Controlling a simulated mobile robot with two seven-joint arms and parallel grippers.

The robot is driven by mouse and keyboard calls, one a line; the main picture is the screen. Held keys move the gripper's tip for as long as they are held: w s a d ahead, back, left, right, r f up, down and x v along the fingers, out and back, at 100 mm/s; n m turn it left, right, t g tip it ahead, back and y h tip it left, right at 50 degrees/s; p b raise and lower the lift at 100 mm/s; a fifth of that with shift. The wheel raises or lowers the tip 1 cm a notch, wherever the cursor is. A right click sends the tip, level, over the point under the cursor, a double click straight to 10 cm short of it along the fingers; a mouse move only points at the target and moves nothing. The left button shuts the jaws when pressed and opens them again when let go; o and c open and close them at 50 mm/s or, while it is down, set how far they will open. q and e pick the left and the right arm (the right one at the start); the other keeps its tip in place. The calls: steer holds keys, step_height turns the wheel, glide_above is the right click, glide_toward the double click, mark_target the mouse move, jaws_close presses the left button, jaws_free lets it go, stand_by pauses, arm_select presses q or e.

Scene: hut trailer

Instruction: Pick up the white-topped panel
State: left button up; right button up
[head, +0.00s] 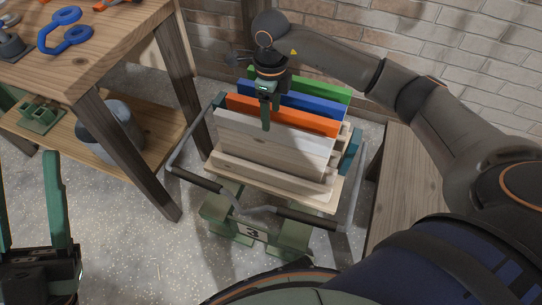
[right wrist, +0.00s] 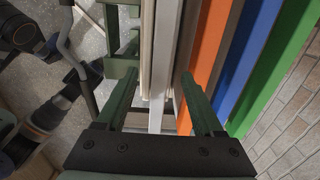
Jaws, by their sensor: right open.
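The white-topped panel (head: 300,139) stands upright in the cart's rack, in front of the orange-topped panel (head: 290,117). My right gripper (head: 267,122) points down at its top edge, left of the middle. In the right wrist view the open fingers (right wrist: 160,75) lie on either side of the panel's white edge (right wrist: 166,60), with a gap visible on each side. The right-hand finger is between the white and orange panels. How deep the fingertips reach is hard to tell. My left gripper (head: 30,195) is open and empty at the lower left, away from the cart.
Blue-topped (head: 310,100) and green-topped (head: 325,88) panels stand behind the orange one. A bare wooden board (head: 265,178) is at the cart's front. The cart has a grey tube handle (head: 195,180). A workbench (head: 100,60) stands left; a brick wall is behind.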

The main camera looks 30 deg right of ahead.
mark_target(270, 139)
step_height(270, 139, down, 6)
steer(key=shift+f+b, duration=0.2)
steer(key=shift+b, duration=0.55)
step_height(270, 139, down, 5)
steer(key=shift+w+f+b, duration=0.1)
steer(key=shift+f+b, duration=0.05)
steer(key=shift+b, duration=0.9)
arm_select(q)
steer(key=shift+n, duration=0.4)
steer(key=f, duration=0.4)
steer(key=shift+w+d, duration=0.1)
steer(key=shift+d, duration=0.1)
arm_select(e)
jaws_close()
steer(key=shift+w+r, duration=0.1)
steer(key=shift+r, duration=0.15)
